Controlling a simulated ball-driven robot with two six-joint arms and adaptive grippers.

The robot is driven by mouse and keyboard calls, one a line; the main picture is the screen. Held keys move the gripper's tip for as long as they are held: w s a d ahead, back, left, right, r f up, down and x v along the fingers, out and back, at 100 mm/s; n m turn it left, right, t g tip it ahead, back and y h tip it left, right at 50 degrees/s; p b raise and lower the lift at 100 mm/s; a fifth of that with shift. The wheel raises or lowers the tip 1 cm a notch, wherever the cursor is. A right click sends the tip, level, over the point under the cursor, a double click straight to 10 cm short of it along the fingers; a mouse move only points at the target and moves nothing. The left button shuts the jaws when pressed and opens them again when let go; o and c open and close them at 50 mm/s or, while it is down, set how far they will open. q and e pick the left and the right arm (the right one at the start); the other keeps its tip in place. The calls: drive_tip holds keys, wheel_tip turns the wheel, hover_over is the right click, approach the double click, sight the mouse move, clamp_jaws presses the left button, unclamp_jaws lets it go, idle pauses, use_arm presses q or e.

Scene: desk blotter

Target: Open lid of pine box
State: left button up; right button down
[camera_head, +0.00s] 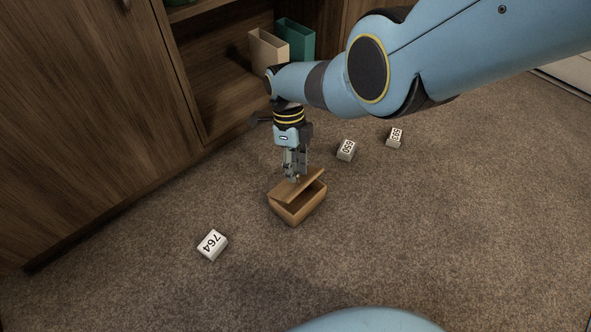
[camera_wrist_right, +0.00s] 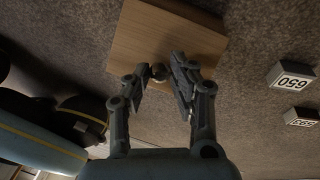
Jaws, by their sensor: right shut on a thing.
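The pine box (camera_head: 297,207) sits on the carpet near the middle of the head view. Its lid (camera_head: 297,187) is tilted, with a dark gap at the right side between lid and box. My right gripper (camera_head: 293,178) is above the lid, pointing down, and is shut on the lid's small round knob. In the right wrist view the knob (camera_wrist_right: 158,72) shows between the fingers of the gripper (camera_wrist_right: 163,78), against the flat wooden lid (camera_wrist_right: 150,40). The inside of the box is mostly hidden. My left gripper is not in view.
White numbered blocks lie on the carpet: 764 (camera_head: 212,244) at front left, 650 (camera_head: 346,150) and 593 (camera_head: 394,138) to the right. A wooden cabinet (camera_head: 90,120) stands left, with beige (camera_head: 268,52) and green (camera_head: 296,40) holders on its shelf. Carpet at right is clear.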

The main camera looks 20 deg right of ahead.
idle(0.4)
drive_tip(key=c, duration=1.1)
unclamp_jaws()
drive_tip(key=shift+c, duration=0.2)
drive_tip(key=v, duration=1.2)
drive_tip(key=shift+f, duration=0.1)
